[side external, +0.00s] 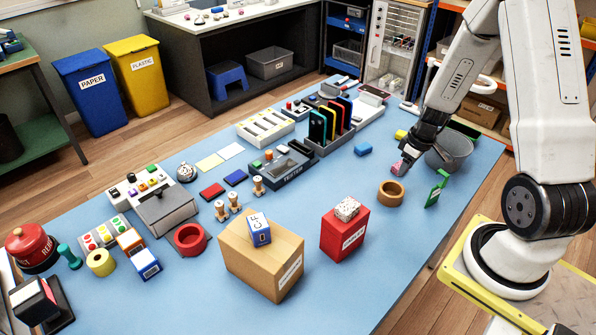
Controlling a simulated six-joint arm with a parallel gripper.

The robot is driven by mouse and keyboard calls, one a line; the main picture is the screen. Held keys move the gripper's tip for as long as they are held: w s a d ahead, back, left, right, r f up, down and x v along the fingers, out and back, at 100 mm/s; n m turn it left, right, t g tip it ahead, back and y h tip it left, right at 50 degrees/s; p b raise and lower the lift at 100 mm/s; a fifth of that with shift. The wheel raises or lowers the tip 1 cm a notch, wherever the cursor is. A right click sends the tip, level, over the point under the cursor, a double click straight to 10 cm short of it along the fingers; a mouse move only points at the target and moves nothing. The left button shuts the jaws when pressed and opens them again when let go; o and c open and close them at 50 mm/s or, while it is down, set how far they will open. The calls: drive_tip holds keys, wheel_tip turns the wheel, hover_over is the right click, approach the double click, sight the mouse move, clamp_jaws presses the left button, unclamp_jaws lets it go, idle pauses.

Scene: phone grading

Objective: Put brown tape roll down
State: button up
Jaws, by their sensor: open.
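The brown tape roll (391,193) lies flat on the blue table mat (345,270), right of the middle. Nothing is seen touching it. My gripper (402,168) is above and slightly right of the roll, pointing down and to the left, apart from it. My gripper is open; the small gap between its fingers is hard to make out from this side. A small pinkish patch shows at its fingertips, too small to identify.
A grey bucket (449,153) and a green object (436,190) stand close to the right of my gripper. A red box (345,238) and a cardboard box (262,262) stand nearer the camera. A blue block (363,149) lies behind.

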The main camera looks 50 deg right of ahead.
drive_tip(key=shift+s+r, duration=0.2)
drive_tip(key=shift+r, duration=0.9)
drive_tip(key=shift+s+r, duration=0.15)
drive_tip(key=shift+r, duration=0.9)
drive_tip(key=a+r, duration=0.4)
drive_tip(key=a, duration=0.7)
drive_tip(key=a+r, duration=0.4)
drive_tip(key=a, duration=0.8)
drive_tip(key=shift+t, duration=0.4)
